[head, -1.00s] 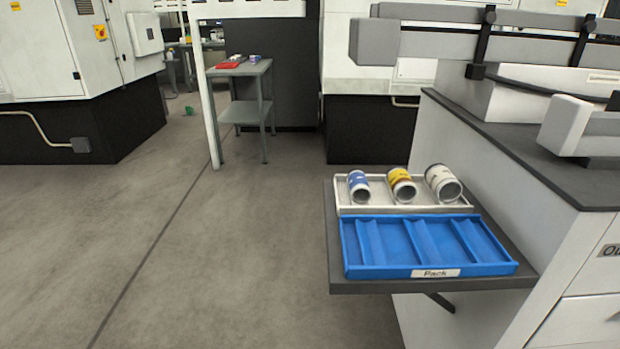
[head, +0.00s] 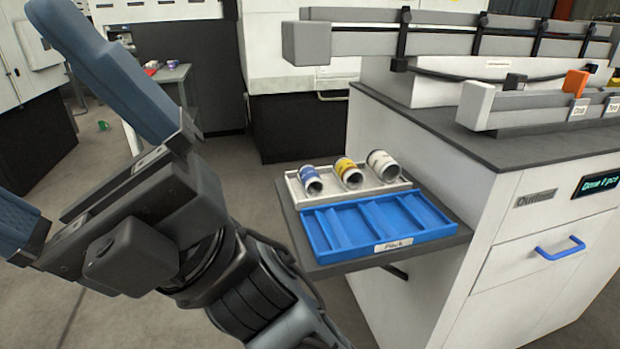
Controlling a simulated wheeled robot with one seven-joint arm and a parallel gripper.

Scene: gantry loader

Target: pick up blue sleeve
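The blue sleeve (head: 311,181) is a short hollow cylinder with a blue and white outside. It lies on its side at the left end of a white tray (head: 293,189), its open end toward me. A yellow sleeve (head: 348,171) and a white sleeve (head: 382,165) lie to its right in the same tray. My gripper (head: 70,150) is at the left of the head view, its two blue-grey fingers spread wide. It is empty and well to the left of the blue sleeve, apart from it.
A blue tray (head: 392,243) labelled Pack, with empty slots, sits in front of the white tray on a dark shelf (head: 455,238). The shelf juts from a white cabinet (head: 540,220) with a dark top and a blue drawer handle (head: 560,248). Grey rails (head: 420,40) run above the cabinet.

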